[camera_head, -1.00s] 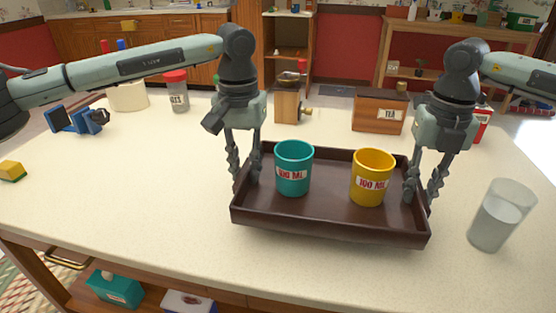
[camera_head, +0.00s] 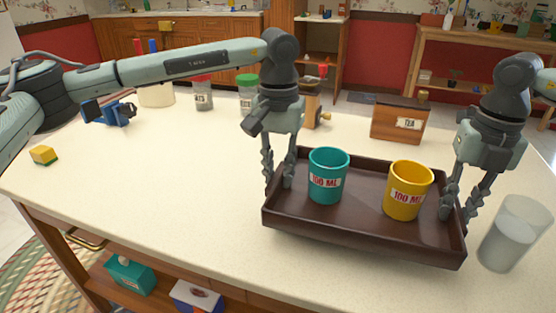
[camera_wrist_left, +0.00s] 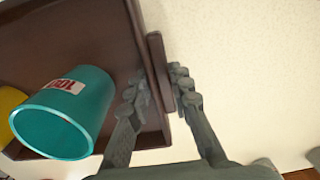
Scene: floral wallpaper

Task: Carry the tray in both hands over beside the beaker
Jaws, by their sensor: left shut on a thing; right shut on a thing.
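The dark brown tray (camera_head: 362,236) is held by both my grippers at opposite ends. It bears a teal cup (camera_head: 328,176) and a yellow cup (camera_head: 408,190), both upright and marked 100 ML. My left gripper (camera_head: 277,180) is shut on the left wall; the left wrist view shows its fingers (camera_wrist_left: 165,100) on either side of the tray wall (camera_wrist_left: 160,72). My right gripper (camera_head: 462,212) is shut on the right wall. The clear beaker (camera_head: 512,235) stands on the counter just right of the tray, a narrow gap apart. Any clearance under the tray is hard to tell.
A wooden tea box (camera_head: 399,120) stands behind the tray. Jars, a grinder and a blue object (camera_head: 108,112) stand along the back. A yellow block (camera_head: 43,155) lies far left. The counter left of the tray (camera_head: 170,190) is clear.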

